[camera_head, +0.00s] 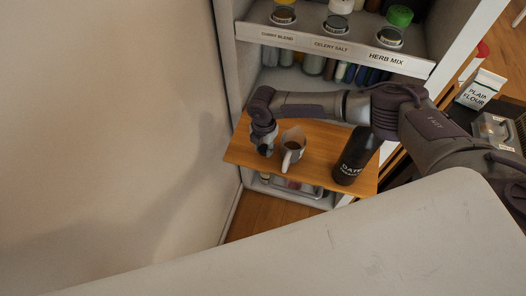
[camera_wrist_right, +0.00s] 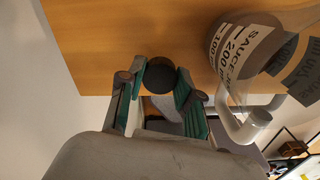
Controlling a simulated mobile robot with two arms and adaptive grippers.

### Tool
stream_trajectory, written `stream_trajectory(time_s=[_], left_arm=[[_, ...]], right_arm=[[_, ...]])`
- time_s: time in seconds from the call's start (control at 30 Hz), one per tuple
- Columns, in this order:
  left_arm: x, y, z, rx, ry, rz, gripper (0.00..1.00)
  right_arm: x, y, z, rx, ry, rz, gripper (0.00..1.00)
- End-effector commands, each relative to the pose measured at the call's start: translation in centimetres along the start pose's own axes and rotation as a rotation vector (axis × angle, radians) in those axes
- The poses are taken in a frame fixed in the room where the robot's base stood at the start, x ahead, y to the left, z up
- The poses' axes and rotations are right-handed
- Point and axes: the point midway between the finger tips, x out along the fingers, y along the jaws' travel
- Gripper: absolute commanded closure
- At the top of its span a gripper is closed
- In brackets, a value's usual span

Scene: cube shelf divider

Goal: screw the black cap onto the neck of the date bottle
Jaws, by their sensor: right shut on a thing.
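The dark date bottle (camera_head: 352,162) stands on the right part of the wooden board in the head view, its label facing me. Its top and neck are hidden behind my right arm. The black cap (camera_wrist_right: 160,76) shows in the right wrist view between the fingertips of my right gripper (camera_wrist_right: 160,85), which is shut on it. In the head view my right gripper (camera_head: 264,149) is over the left part of the board, left of the jug and well apart from the bottle. The cap cannot be made out there. My left gripper is not in view.
A sauce jug (camera_head: 292,150) stands between my right gripper and the bottle; it shows close by in the right wrist view (camera_wrist_right: 240,50). The wooden board (camera_head: 240,153) juts from a shelf unit. Labelled jars (camera_head: 389,37) stand above. A wall (camera_head: 110,130) rises at the left.

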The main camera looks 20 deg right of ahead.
Motion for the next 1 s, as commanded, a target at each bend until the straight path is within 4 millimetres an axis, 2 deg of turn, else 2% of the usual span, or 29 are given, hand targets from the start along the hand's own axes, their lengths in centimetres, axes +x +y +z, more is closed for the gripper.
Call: stream_trajectory(time_s=[0.5,0.87,1.0], left_arm=[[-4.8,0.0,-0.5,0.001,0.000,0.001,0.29],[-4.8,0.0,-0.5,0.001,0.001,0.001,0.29],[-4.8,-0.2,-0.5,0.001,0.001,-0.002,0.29]], right_arm=[[-5.5,0.0,0.0,0.000,0.001,0.000,1.00],[-5.6,0.0,0.0,-0.001,0.000,0.000,1.00],[-6.3,0.6,-0.4,-0.023,0.000,0.002,1.00]])
